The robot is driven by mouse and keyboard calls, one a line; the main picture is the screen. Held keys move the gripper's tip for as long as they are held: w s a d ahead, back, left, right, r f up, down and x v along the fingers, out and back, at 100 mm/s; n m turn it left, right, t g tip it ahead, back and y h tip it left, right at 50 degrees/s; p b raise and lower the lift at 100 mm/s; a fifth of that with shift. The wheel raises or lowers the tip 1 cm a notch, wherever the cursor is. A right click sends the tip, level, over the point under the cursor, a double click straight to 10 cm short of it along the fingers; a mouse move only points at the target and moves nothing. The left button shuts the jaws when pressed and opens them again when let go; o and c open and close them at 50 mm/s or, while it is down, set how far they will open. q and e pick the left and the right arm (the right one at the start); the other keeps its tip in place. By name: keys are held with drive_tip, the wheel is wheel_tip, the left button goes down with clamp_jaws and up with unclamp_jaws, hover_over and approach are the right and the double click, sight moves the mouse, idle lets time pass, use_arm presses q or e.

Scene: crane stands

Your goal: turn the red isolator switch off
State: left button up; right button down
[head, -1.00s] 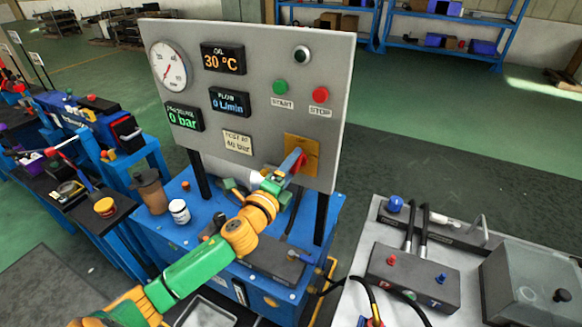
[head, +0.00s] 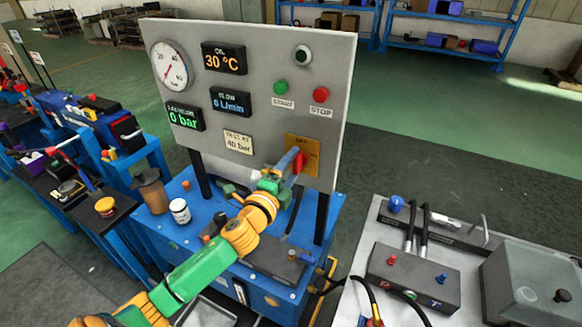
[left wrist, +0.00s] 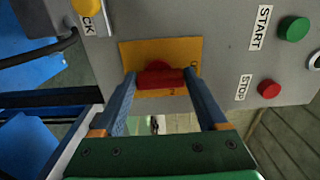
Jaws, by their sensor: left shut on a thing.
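The red isolator switch (head: 298,163) sits on a yellow-orange plate (head: 312,147) at the lower right of the grey upright panel (head: 265,95). My left gripper (head: 295,158) reaches it from the front and partly hides it in the head view. In the left wrist view the red handle (left wrist: 160,77) lies crosswise between the two blue fingers of my left gripper (left wrist: 160,82), which are shut on its ends. My right gripper is in neither view.
Green START (head: 280,87) and red STOP (head: 321,95) buttons sit above the switch. A brown jar (head: 151,190) and white can (head: 180,211) stand on the blue bench at left. A grey bench (head: 450,255) with hoses stands at right.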

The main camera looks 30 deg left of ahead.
use_arm(q)
drive_tip(key=o, duration=1.2)
drive_tip(key=shift+r, duration=0.1)
drive_tip(key=shift+c, duration=0.2)
drive_tip(key=shift+o, duration=0.7)
drive_tip(key=shift+w, duration=0.15)
drive_tip(key=s+b, duration=0.1)
drive_tip(key=s, duration=0.6)
drive_tip(key=shift+d, duration=0.25)
